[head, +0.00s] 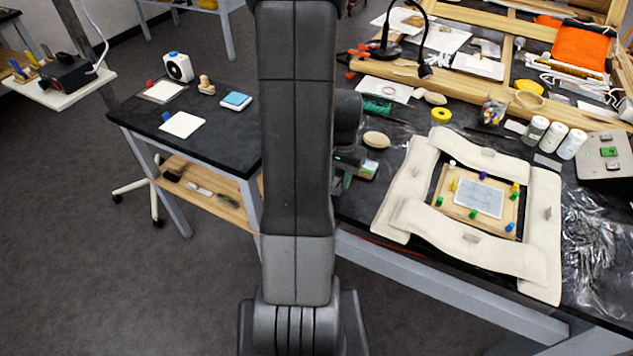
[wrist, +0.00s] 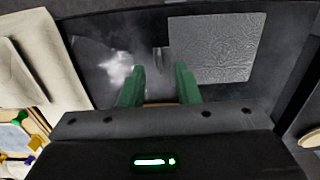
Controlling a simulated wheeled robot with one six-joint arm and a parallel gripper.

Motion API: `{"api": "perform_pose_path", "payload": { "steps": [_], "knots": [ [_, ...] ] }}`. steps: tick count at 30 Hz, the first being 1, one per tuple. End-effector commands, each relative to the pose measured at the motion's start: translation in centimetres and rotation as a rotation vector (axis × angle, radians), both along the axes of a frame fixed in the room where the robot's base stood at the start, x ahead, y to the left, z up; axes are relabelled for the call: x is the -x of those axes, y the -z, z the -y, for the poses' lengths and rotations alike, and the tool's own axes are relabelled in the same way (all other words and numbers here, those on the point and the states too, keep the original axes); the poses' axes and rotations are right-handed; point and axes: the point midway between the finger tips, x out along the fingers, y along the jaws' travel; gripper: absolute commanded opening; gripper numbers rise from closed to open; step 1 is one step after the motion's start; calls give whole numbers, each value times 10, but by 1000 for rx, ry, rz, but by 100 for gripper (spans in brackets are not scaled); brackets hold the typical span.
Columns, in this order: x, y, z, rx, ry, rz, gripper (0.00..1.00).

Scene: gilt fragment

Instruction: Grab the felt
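A flat grey textured square (wrist: 212,48) lies on the dark table in the wrist view and could be the felt, though I cannot tell for certain. A small grey tab (wrist: 158,60) stands at its left edge. My gripper (wrist: 158,75) is open, with its green fingers apart and the tab showing in the gap between them. I cannot tell how far the fingertips are from the tab. In the head view my gripper (head: 343,184) is at the table's left edge, mostly hidden behind my arm. The grey square is not clearly visible there.
Cream padded strips (head: 468,250) surround a wooden board (head: 455,209) with coloured pegs on the right table. A tan oval (head: 376,139), yellow tape roll (head: 440,115), white bottles (head: 553,137) and a lamp (head: 385,49) stand behind. Crumpled clear film (head: 592,240) lies right.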

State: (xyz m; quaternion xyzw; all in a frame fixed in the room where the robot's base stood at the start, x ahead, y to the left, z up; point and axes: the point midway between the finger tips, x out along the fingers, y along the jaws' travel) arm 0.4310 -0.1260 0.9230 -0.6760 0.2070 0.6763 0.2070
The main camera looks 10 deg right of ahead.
Motion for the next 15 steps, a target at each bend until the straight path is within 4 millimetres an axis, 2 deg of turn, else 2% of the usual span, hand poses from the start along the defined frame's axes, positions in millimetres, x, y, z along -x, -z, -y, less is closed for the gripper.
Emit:
{"api": "perform_pose_path", "payload": {
  "steps": [6,14,15],
  "knots": [
    [1,20,0,0,0,-2,29],
    [0,22,0,0,0,0,29],
    [0,22,0,0,0,0,25]
  ]
}}
